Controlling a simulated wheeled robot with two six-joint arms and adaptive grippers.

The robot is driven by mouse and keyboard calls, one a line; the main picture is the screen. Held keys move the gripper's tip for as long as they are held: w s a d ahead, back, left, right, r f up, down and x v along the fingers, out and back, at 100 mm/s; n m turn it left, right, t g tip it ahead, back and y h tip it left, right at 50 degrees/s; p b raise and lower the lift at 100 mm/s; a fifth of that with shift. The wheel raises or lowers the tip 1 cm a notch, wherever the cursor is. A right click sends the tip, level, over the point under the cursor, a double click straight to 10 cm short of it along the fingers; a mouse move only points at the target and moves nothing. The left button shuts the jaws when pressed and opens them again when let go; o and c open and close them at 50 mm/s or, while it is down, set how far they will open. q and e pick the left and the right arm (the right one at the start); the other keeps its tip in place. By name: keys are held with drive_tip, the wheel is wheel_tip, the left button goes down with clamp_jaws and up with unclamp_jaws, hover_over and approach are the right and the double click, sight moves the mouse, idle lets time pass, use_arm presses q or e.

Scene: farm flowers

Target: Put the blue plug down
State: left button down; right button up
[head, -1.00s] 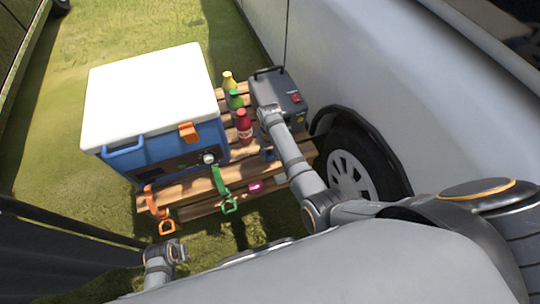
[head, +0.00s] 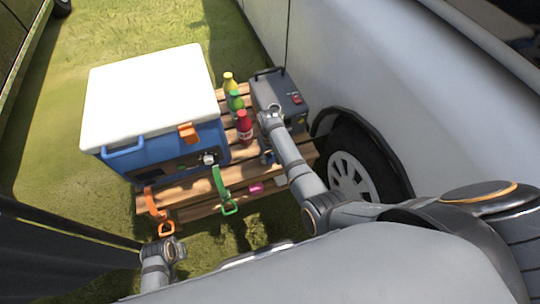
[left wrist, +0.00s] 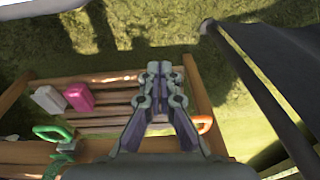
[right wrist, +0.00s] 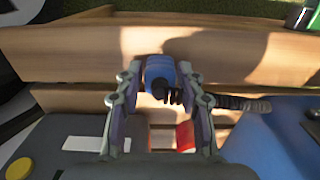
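The blue plug (right wrist: 158,72) with its black cable is between the fingertips of my right gripper (right wrist: 160,75) in the right wrist view. The fingers close on its sides, low over the wooden slats. Whether the plug touches the wood is hard to tell. In the head view the plug (head: 267,158) shows small beside my right arm, in front of the grey power box. My left gripper (left wrist: 166,72) is shut and empty, near the front of the pallet.
The wooden pallet (head: 190,188) carries a blue cooler (head: 160,155) with a white lid, several bottles, the grey power box (head: 292,92), a green strap (head: 221,185), an orange strap (head: 152,203) and a pink item (head: 256,188). A vehicle wheel (head: 352,175) stands close on the right.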

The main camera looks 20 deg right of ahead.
drive_tip(key=shift+o, duration=0.9)
